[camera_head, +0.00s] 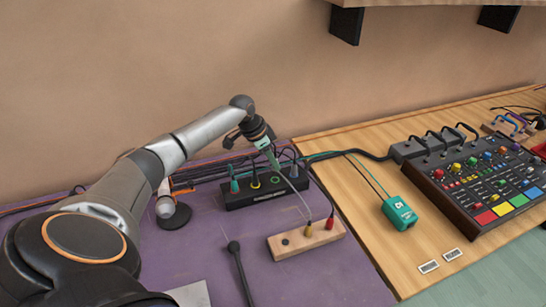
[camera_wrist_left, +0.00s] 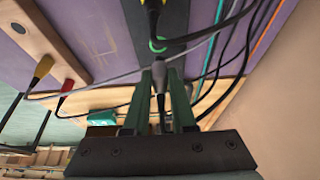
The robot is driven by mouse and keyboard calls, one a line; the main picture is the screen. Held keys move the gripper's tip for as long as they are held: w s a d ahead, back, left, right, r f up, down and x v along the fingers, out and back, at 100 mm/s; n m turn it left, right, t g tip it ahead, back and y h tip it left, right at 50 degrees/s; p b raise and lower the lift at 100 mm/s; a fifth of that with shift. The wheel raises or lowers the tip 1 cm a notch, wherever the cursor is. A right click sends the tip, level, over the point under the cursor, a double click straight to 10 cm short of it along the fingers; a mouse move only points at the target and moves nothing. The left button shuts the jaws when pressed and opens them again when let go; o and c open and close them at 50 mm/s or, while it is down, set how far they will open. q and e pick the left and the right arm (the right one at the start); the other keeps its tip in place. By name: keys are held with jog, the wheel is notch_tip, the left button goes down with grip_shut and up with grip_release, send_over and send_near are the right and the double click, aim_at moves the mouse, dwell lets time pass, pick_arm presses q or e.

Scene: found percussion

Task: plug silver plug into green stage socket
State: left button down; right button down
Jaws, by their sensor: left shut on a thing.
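My left gripper (camera_head: 274,163) reaches down over the black stage box (camera_head: 240,201) on the purple cloth. It is shut on the silver plug, a grey plug (camera_wrist_left: 160,82) between the dark green fingers (camera_wrist_left: 158,110) in the left wrist view. The plug's tip points toward the green-ringed socket (camera_wrist_left: 157,45). That green stage socket (camera_head: 275,180) shows just below the fingertips in the head view. A small gap seems to lie between tip and ring; the exact height is hard to tell. The right gripper is not in view.
A teal plug (camera_head: 234,185), a yellow-ringed plug (camera_head: 255,183) and a grey plug (camera_head: 294,170) stand in the same box. A wooden block (camera_head: 290,247) with yellow and red plugs is in front. A teal box (camera_head: 399,213) and mixer (camera_head: 480,185) are at right.

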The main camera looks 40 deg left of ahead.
pick_arm(q)
jog(key=shift+f, duration=0.9)
jog(key=shift+p, duration=0.75)
dwell(1.1)
jog(key=shift+f+b, duration=0.75)
jog(key=shift+f, duration=0.4)
jog(key=shift+f, duration=0.3)
jog(key=shift+s, duration=0.1)
jog(key=c, duration=0.7)
grip_release()
jog(key=shift+o, duration=0.2)
